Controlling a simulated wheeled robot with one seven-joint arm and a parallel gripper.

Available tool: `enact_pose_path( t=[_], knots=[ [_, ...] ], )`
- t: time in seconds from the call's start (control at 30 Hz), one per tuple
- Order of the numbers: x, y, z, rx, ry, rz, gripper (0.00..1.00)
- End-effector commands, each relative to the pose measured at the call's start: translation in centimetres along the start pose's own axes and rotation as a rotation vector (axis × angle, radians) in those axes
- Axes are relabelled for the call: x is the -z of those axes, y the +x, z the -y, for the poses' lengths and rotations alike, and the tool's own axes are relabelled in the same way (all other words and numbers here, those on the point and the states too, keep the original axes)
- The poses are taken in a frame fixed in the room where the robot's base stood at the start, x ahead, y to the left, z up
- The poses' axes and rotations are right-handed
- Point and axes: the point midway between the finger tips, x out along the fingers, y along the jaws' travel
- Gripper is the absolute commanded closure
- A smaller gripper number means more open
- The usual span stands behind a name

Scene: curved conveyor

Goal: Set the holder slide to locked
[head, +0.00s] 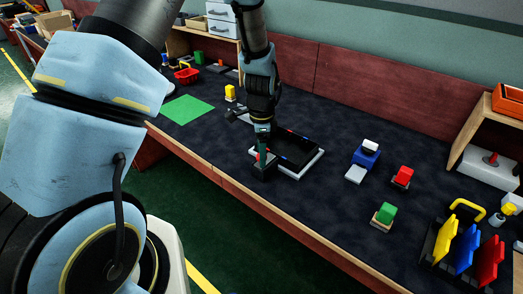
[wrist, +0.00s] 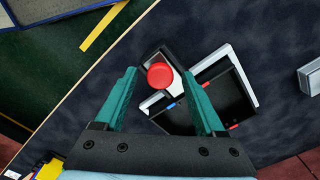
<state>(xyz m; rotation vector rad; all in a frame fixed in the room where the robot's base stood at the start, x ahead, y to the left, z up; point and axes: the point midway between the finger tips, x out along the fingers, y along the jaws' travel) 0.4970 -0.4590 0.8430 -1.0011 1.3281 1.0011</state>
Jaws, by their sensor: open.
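The holder (head: 318,160) is a black tray with a pale frame on the dark worktop; it also shows in the wrist view (wrist: 238,72). Blue and red marks show on its edges. A red round knob (wrist: 160,75) on a dark block (wrist: 150,50) is at the holder's corner; I take it for the slide. My gripper (wrist: 159,74) is open, its teal fingers on either side of the knob. I cannot tell whether they touch it. In the head view my gripper (head: 262,143) points down at the block, partly hiding it. The lock state is not readable.
A green mat (head: 186,109) lies left. The worktop's wooden front edge (head: 245,188) is close to the holder.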

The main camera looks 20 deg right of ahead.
Motion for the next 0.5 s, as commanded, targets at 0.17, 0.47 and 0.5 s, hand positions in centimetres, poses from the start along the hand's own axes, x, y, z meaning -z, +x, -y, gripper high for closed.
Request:
enact_pose_path(
  t=[0.17, 0.47, 0.5],
  knots=[
    [0.01, 0.05, 0.01, 0.0, 0.0, 0.0, 0.28],
    [0.0, 0.02, 0.0, 0.0, 0.0, 0.0, 0.56],
    [0.01, 0.01, 0.0, 0.0, 0.0, 0.0, 0.61]
  ],
)
